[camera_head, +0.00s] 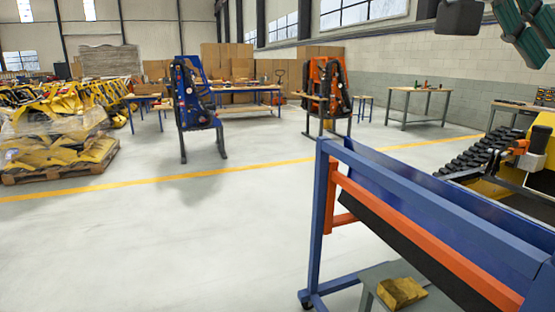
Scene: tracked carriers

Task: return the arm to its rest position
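At the top right corner, a dark grey block (460,18) and ridged teal finger-like parts (524,32) hang into view. They look like the end of my arm with my gripper, raised high and cut off by the picture's edge. Whether the fingers are apart or together is unclear. No object shows in them. The rest of my arm is out of view.
A blue frame (320,220) with an orange rail (420,245) stands close at right, with a yellow-brown block (401,292) below it. A yellow tracked carrier (490,187) is beyond. A wrapped pallet (58,142) stands left. The middle floor is clear.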

